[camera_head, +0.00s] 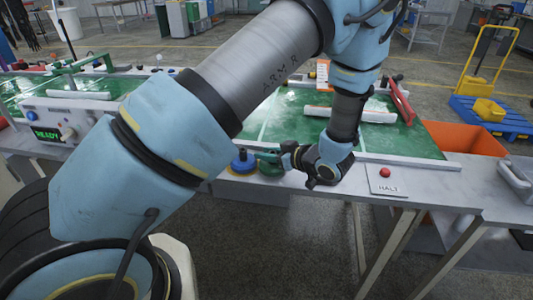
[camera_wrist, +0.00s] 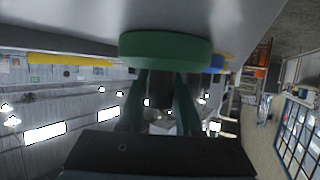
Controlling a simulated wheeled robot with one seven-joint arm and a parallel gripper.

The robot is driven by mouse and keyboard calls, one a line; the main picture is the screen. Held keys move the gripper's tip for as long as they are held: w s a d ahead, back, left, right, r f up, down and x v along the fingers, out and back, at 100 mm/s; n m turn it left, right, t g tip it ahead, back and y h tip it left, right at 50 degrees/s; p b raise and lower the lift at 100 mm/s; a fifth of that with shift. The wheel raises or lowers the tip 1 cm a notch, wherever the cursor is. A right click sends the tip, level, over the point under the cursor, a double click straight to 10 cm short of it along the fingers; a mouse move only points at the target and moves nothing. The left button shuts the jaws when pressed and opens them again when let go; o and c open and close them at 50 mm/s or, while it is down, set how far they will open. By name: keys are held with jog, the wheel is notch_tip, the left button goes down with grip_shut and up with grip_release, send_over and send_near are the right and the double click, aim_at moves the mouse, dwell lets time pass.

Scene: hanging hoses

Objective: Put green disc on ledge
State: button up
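The green disc (camera_head: 270,166) is at the front edge of the bench, on the pale ledge (camera_head: 228,186) or just above it; I cannot tell which. My gripper (camera_head: 283,157) reaches in from the right at the disc's upper part. In the wrist view the green disc (camera_wrist: 165,50) spans the top middle, against the grey ledge surface (camera_wrist: 70,18). The fingers of my gripper (camera_wrist: 160,95) stand on either side of a dark knob-like part below the disc, with no clear gap seen. The fingers partly hide that part.
A blue disc (camera_head: 243,162) stands close left of the green one; it also shows in the wrist view (camera_wrist: 216,63). A HALT button panel (camera_head: 386,180) lies to the right. Behind are a green belt (camera_head: 290,125) and a red-handled tool (camera_head: 400,100). An orange bin (camera_head: 465,138) stands at right.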

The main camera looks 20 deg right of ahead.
jog(key=o, duration=0.3)
jog(key=shift+r, duration=0.2)
jog(key=b+v, duration=0.1)
jog(key=v, duration=1.1)
jog(key=w+a+r+m+g+h, duration=0.2)
jog(key=w+a+r+h, duration=0.15)
jog(key=w, duration=0.45)
jog(key=w+a+r+m+g+h, duration=0.1)
jog(key=w+a+r+h, duration=0.15)
jog(key=w+h, duration=0.4)
jog(key=s+a+m+g+y, duration=0.1)
jog(key=s+a, duration=0.3)
jog(key=a, duration=0.4)
jog(key=s+a+m+g+y, duration=0.1)
jog(key=s+a+g, duration=0.3)
jog(key=a, duration=0.5)
jog(key=s+a+m+g+y, duration=0.1)
jog(key=s+a, duration=0.3)
jog(key=a, duration=0.5)
jog(key=shift+a+r+m+g, duration=0.25)
jog(key=shift+m+g, duration=0.15)
jog(key=shift+g, duration=0.3)
